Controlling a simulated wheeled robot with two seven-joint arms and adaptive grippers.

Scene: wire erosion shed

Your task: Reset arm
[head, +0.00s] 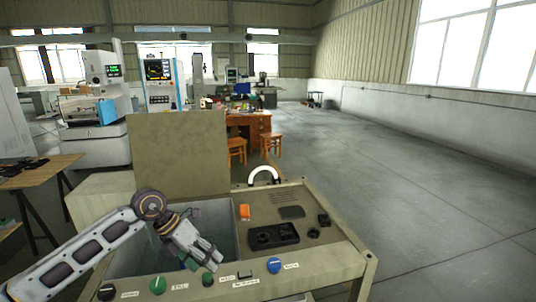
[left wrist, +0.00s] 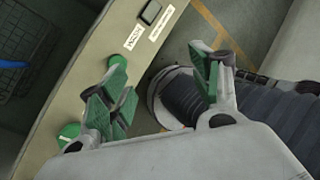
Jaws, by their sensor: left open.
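My left gripper (head: 205,262) hangs over the front edge of the open tank of a beige machine (head: 335,262), just behind the front panel. In the left wrist view its two green-padded fingers (left wrist: 163,85) are spread apart with nothing between them. A green button (head: 208,279) on the front panel is close below the fingertips in the head view. A green button (left wrist: 118,60) also shows beside the left finger in the left wrist view. My right gripper is not in view.
A raised lid (head: 180,150) stands behind the tank. The front panel also has a black knob (head: 106,292), another green button (head: 157,285) and a blue button (head: 274,265). An orange item (head: 244,212) lies on the top deck. Open floor (head: 430,180) extends to the right.

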